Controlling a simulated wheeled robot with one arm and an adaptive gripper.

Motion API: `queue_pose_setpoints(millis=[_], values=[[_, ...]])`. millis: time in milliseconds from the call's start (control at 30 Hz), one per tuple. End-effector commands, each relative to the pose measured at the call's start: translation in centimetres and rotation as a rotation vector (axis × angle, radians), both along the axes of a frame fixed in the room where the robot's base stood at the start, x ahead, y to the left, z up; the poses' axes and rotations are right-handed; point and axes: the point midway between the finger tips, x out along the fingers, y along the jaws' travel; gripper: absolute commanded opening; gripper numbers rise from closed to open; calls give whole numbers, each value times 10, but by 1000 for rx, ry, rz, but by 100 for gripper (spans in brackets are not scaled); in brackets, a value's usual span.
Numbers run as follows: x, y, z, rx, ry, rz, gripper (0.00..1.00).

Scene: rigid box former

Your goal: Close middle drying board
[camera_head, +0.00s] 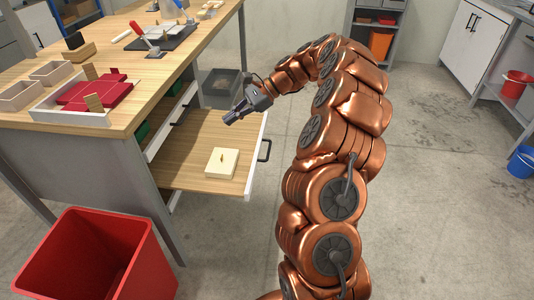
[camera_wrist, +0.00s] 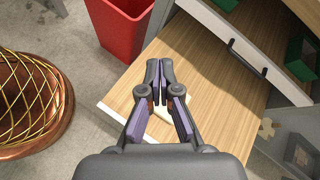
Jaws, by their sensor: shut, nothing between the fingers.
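The drying board (camera_head: 195,135) is a pale wooden board pulled well out from under the workbench, with a white front edge and a dark handle (camera_head: 264,150) on it. A small cream block (camera_head: 222,162) lies on the board. My gripper (camera_head: 230,118) is shut and empty above the board's far part, apart from the handle. In the wrist view my gripper (camera_wrist: 160,66) points over the wooden board (camera_wrist: 205,60) and hides much of the cream block. The board's handle is not visible there.
A red bin (camera_head: 95,258) stands in front of the bench, near the board's left side. Above the board is another white-fronted compartment with a dark handle (camera_wrist: 241,56) and green containers (camera_wrist: 300,55). A dark crate (camera_head: 222,86) stands behind. Floor right of the board is clear.

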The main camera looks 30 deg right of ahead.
Motion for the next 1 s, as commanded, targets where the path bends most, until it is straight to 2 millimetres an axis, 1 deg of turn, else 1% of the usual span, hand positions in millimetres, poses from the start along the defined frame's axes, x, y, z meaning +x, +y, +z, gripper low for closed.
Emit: queue_pose_setpoints(millis=[33, 167, 200, 267, 300, 400, 500, 600, 700, 833, 1000], values=[[8, -24, -26, 22, 23, -63, 0], [20, -78, -69, 78, 83, -214, 0], [22, -96, -83, 91, 102, -260, 0], [23, -121, -103, 113, 129, -324, 0], [22, -137, -116, 126, 148, -367, 0], [18, -173, -144, 153, 185, -458, 0], [13, -201, -164, 168, 212, -529, 0], [8, -218, -177, 179, 232, -573, 0], [6, -226, -184, 183, 241, -594, 0], [7, -225, -186, 187, 244, -600, 0], [16, -215, -193, 186, 242, -599, 0]])
